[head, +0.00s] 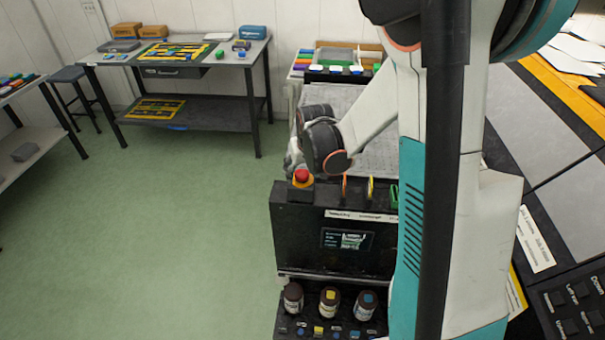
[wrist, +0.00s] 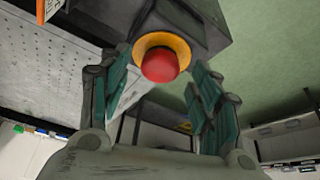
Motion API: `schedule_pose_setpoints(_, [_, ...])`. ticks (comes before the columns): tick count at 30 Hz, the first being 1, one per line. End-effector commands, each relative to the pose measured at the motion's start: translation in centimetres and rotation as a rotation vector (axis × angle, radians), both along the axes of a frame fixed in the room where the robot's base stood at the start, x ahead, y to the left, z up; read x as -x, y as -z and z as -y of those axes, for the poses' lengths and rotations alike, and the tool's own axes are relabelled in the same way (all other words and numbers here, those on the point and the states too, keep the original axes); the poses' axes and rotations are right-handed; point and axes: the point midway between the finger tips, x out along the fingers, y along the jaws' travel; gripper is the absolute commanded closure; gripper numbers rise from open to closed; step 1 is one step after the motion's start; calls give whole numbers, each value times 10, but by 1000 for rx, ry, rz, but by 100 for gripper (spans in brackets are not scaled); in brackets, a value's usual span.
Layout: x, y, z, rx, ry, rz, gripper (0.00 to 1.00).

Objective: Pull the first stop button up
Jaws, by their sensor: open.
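A red stop button (head: 301,175) with a yellow collar sits on the top left corner of the dark machine (head: 294,221). In the wrist view, the button (wrist: 160,65) and its yellow-orange collar appear between the two teal-padded fingers of my gripper (wrist: 161,76). The fingers are spread, with visible space on both sides of the red cap, and I see no contact. In the head view, my gripper (head: 295,160) is just behind and above the button, partly hidden by my own wrist.
Orange and yellow discs (head: 370,188) stand upright on the machine's top to the right of the button. A small screen (head: 346,240) is on its front, with ink bottles (head: 329,301) below. Green floor is clear to the left. A workbench (head: 188,62) stands at the back.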

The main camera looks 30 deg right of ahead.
Motion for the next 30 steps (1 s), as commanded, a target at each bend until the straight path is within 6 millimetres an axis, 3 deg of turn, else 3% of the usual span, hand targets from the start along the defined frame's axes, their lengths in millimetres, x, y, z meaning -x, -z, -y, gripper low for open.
schedule_pose_setpoints(13, [-4, 9, 1, 0, 0, 0, 43])
schedule_pose_setpoints(21, [-4, 9, 1, 0, 0, 0, 100])
schedule_pose_setpoints(30, [-4, -4, 1, 0, 0, 1, 100])
